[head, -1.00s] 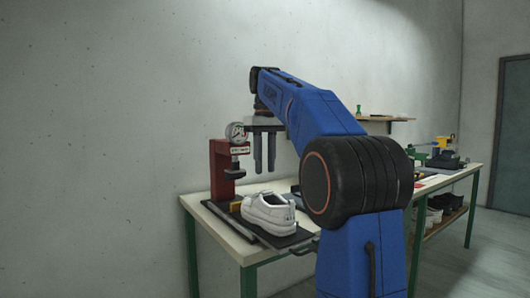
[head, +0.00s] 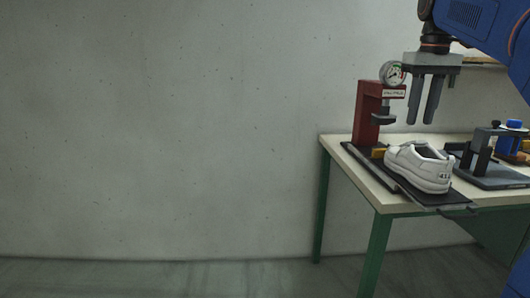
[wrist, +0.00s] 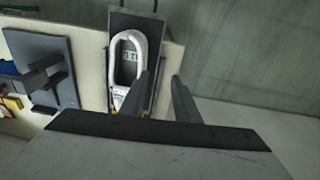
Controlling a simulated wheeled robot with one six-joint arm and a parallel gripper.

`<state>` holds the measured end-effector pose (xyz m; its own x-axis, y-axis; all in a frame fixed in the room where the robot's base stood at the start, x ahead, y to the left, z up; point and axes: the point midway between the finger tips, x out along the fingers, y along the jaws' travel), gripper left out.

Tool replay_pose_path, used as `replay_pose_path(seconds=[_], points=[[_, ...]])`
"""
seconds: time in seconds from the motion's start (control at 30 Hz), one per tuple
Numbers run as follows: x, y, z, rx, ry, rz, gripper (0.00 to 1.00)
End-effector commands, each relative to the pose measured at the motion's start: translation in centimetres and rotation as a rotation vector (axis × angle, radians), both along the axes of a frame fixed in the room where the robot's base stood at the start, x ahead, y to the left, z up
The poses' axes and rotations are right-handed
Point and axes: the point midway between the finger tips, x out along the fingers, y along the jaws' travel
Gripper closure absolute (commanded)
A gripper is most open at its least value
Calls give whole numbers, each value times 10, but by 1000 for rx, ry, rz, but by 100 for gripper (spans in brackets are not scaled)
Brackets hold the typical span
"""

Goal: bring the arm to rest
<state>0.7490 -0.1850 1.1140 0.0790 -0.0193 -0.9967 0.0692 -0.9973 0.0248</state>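My gripper (head: 424,110) hangs above the table, fingers pointing down, with a clear gap between them and nothing held. In the wrist view its two fingers (wrist: 163,98) also stand apart. Below it a white shoe (head: 420,167) sits on a dark tray at the foot of a red press with a round gauge (head: 372,112). The shoe also shows in the wrist view (wrist: 128,50), apart from the fingers. My blue arm comes in from the upper right of the head view.
The table (head: 347,147) has a pale top and green legs. Right of the shoe stands a dark fixture (head: 484,165), with a blue-topped item (head: 513,125) behind it. The floor left of the table is clear, with a bare grey wall behind.

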Motion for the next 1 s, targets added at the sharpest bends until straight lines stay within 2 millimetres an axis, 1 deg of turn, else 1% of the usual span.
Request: replay_pose_path(seconds=[0.03,0.27,0.47,0.67,0.77,0.9,1.0], points=[[-13,9,-9,-2,-12,0,72],[-59,40,-59,-7,-79,-12,72],[-103,64,-112,-7,-139,-24,72],[-149,84,-175,-1,-197,-34,72],[-173,92,-209,4,-227,-38,72],[-206,103,-259,14,-267,-46,72],[-227,108,-294,21,-293,-51,72]])
